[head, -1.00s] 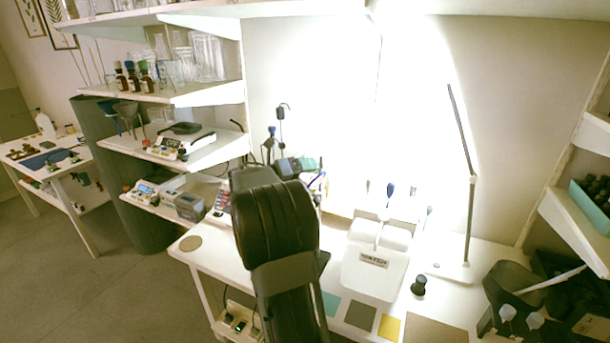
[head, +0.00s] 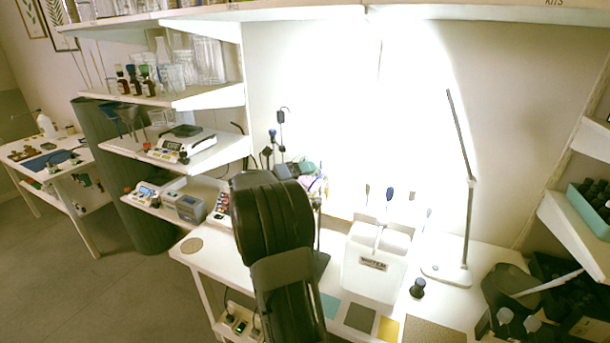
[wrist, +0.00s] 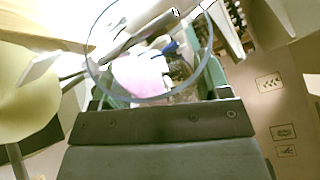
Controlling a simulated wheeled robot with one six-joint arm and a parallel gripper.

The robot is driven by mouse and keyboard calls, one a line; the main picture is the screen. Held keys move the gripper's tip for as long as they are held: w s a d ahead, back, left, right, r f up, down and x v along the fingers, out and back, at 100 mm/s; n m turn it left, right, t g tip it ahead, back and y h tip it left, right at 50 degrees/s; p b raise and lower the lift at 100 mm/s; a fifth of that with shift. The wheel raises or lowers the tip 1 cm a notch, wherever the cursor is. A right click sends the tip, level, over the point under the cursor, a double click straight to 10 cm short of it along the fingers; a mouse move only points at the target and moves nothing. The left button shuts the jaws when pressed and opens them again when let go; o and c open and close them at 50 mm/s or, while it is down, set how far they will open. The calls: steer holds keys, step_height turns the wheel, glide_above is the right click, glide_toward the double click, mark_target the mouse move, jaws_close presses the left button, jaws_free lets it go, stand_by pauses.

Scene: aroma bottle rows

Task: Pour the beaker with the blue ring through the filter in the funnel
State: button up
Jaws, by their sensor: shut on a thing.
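In the wrist view, the clear beaker with the blue ring (wrist: 147,72) is between my gripper's jaws. Its blue rim shows as a wide ellipse, and a pink patch shows through it. My gripper (wrist: 166,94) is shut on this beaker, its dark grey body filling the lower middle. A large pale yellow rounded shape (wrist: 35,85) is at the left of the wrist view, apart from the beaker. It looks like the filter in the funnel, with a dark part below it. In the head view, my dark arm hides the gripper, the beaker and the funnel.
Shelves (head: 205,95) with glassware are left; a dark bin (head: 510,290) is right.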

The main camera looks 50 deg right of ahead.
steer(key=shift+r+n+p, duration=0.35)
steer(key=shift+n+p, duration=0.15)
steer(key=shift+p, duration=0.85)
steer(key=shift+w+r+n+h+p, duration=0.4)
steer(key=shift+w+n+p, duration=0.35)
steer(key=shift+p, duration=2)
stand_by(1.6)
steer(key=shift+w+f+p, duration=0.1)
steer(key=shift+w+p, duration=0.05)
steer(key=shift+p, duration=0.7)
stand_by(1.5)
